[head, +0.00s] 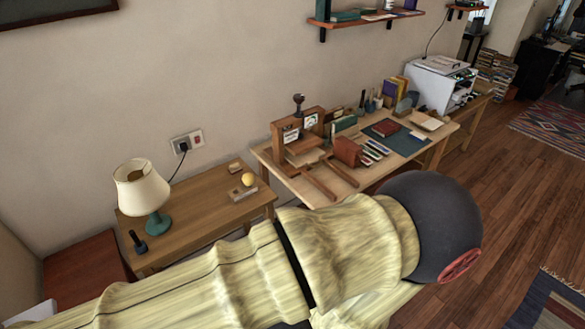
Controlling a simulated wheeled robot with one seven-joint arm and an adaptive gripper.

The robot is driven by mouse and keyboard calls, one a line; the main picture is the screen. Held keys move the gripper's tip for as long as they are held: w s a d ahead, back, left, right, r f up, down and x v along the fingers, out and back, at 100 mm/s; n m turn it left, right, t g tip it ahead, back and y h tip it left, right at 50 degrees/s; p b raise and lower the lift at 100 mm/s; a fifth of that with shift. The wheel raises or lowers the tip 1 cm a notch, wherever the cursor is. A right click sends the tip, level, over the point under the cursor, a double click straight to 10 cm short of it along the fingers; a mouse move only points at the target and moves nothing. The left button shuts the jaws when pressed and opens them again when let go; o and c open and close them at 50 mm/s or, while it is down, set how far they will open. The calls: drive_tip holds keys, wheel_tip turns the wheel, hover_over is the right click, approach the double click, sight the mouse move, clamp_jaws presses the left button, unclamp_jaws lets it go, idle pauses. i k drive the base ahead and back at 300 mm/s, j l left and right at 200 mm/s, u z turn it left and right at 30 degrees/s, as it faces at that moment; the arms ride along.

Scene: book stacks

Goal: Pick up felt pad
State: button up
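I cannot make out the felt pad for certain. My arm, in a pale yellow sleeve, crosses the lower part of the head view and ends in a dark rounded part with a red ring. My gripper does not show, and the arm hides the floor and part of the desk's front.
A lower table (190,220) at the left holds a cream-shaded lamp (142,187), a yellow ball (248,179) and small wooden pieces. A wooden press (298,132) and brown block (347,152) stand on the desk. A white printer (439,84) is behind.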

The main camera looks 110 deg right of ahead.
sight(234, 168)
drive_tip(key=z, duration=3.35)
drive_tip(key=u, duration=3.55)
drive_tip(key=l+z, duration=0.1)
drive_tip(key=z, duration=3.45)
